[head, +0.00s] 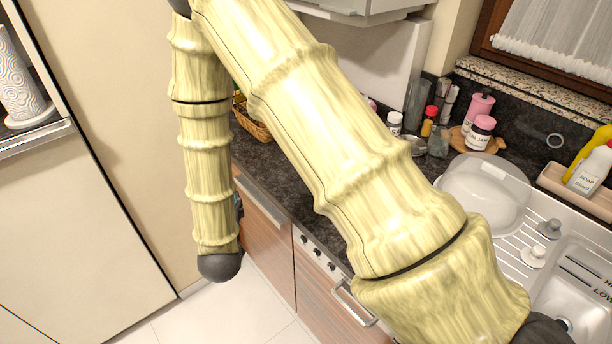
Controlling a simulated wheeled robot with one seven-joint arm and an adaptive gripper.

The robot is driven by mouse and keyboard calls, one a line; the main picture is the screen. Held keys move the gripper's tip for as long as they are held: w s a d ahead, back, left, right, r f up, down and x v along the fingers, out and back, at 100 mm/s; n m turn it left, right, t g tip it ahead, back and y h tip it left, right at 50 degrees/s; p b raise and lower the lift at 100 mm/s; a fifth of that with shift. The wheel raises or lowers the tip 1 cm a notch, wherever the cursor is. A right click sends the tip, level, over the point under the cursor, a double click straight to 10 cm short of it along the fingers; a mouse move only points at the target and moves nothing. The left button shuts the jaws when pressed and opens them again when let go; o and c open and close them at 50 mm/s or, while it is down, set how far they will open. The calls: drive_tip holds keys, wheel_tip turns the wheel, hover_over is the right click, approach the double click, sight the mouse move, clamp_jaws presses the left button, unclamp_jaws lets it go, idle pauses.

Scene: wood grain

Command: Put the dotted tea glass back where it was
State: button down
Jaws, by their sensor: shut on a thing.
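I cannot make out the dotted tea glass anywhere in the head view. My gripper cannot be made out either. My own arm fills the middle of the view, and its forearm hangs down on the left to a dark rounded joint. A small dark bluish bit shows at the forearm's right edge, in front of the cabinet, but I cannot tell what it is. Much of the counter (262,160) behind my arm is hidden.
A wicker basket (253,122) stands at the counter's left end. Jars and bottles, including a pink-lidded jar (480,134), stand at the back. A clear dome-like dish (482,196) is beside the sink (572,296). A soap bottle (588,172) stands at right. Floor (225,315) is clear.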

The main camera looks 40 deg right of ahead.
drive_tip(key=s+d+r+m+g+h+b, duration=0.25)
drive_tip(key=s+d+m+g+h, duration=0.3)
drive_tip(key=d, duration=0.35)
drive_tip(key=s+d+r+m+g+h+b, duration=0.2)
drive_tip(key=s+d+r+m+g+h, duration=0.2)
drive_tip(key=s+d+m+g, duration=0.4)
drive_tip(key=shift+n+t, duration=0.45)
drive_tip(key=shift+t, duration=0.1)
drive_tip(key=shift+w+d+f+p, duration=0.95)
drive_tip(key=shift+w+d, duration=0.35)
drive_tip(key=shift+w, duration=1.4)
drive_tip(key=shift+w+d+f+p, duration=0.7)
drive_tip(key=shift+w+d+p, duration=0.45)
drive_tip(key=shift+w, duration=1.5)
drive_tip(key=shift+w+d+f+p, duration=0.9)
drive_tip(key=shift+w+d, duration=0.5)
drive_tip(key=shift+w, duration=1.3)
drive_tip(key=shift+f, duration=0.1)
drive_tip(key=c, duration=0.5)
unclamp_jaws()
